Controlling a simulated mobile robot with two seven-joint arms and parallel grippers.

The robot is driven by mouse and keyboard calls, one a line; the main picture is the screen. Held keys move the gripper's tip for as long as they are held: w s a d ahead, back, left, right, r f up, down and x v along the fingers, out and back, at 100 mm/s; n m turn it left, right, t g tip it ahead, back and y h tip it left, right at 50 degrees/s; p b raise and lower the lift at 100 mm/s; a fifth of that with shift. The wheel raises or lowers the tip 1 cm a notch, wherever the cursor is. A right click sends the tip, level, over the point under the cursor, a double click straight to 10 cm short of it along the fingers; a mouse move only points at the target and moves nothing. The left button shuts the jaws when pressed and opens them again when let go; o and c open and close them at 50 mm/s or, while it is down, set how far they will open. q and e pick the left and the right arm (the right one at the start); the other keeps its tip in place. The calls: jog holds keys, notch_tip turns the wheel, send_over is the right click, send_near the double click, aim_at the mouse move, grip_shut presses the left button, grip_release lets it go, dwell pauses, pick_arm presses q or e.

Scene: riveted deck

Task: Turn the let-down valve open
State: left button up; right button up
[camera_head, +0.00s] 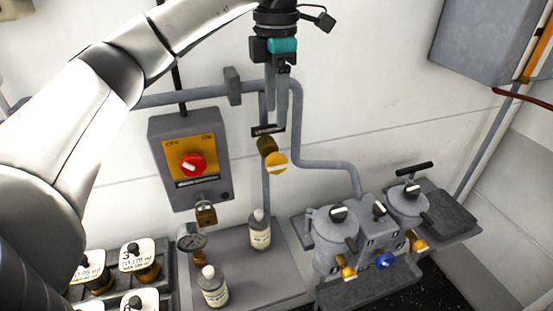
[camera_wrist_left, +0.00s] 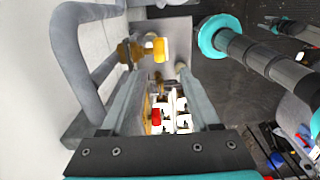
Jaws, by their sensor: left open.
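A brass valve with a yellow handle (camera_head: 276,162) sits on the thin vertical pipe in the middle of the head view, below a small dark label plate (camera_head: 268,130) that is too small to read. It looks like the let-down valve. Its handle also shows in the left wrist view (camera_wrist_left: 160,49), beyond the fingertips. My left gripper (camera_head: 275,118) points down just above the valve, its fingers apart. In the left wrist view the gap between the fingers (camera_wrist_left: 157,80) is empty, and the fingers do not appear to touch the handle. My right gripper is not visible.
Two bottles (camera_head: 260,232) (camera_head: 213,287) and a gauge (camera_head: 191,240) stand below. Grey pots (camera_head: 335,226) stand right. A thick pipe (camera_head: 322,164) runs close behind.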

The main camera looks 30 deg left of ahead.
aim_at(276, 155)
pick_arm(q)
notch_tip(276, 155, down, 11)
jog(key=shift+f+b, duration=0.1)
jog(key=shift+b, duration=0.95)
jog(key=shift+f, duration=0.45)
grip_shut()
